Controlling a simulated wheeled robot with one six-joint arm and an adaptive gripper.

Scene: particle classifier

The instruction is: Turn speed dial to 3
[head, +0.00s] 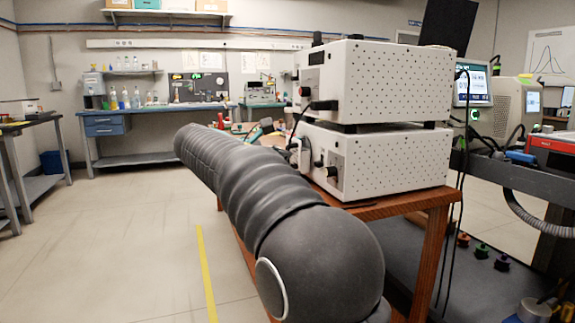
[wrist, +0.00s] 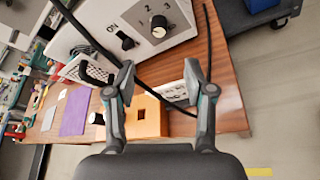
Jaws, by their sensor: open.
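The speed dial (wrist: 158,25) is a round black knob with a light face, on the white front panel of a box at the top of the wrist view. Printed digits, among them 2 and 3, stand around it. Which digit it points to is too small to tell. A black switch (wrist: 126,41) marked ON is to its left. My gripper (wrist: 159,70) is open and empty, its two fingers spread below the dial and apart from it. In the head view, the lower white box (head: 390,158) carries a dark knob (head: 332,171); my arm hides my gripper there.
A black cable (wrist: 85,27) crosses the wrist view by the left finger, and another runs at the right. An orange wooden block (wrist: 147,122) with a square hole stands on the table between the fingers. A purple sheet (wrist: 75,112) lies left. A second white box (head: 390,80) sits on top.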

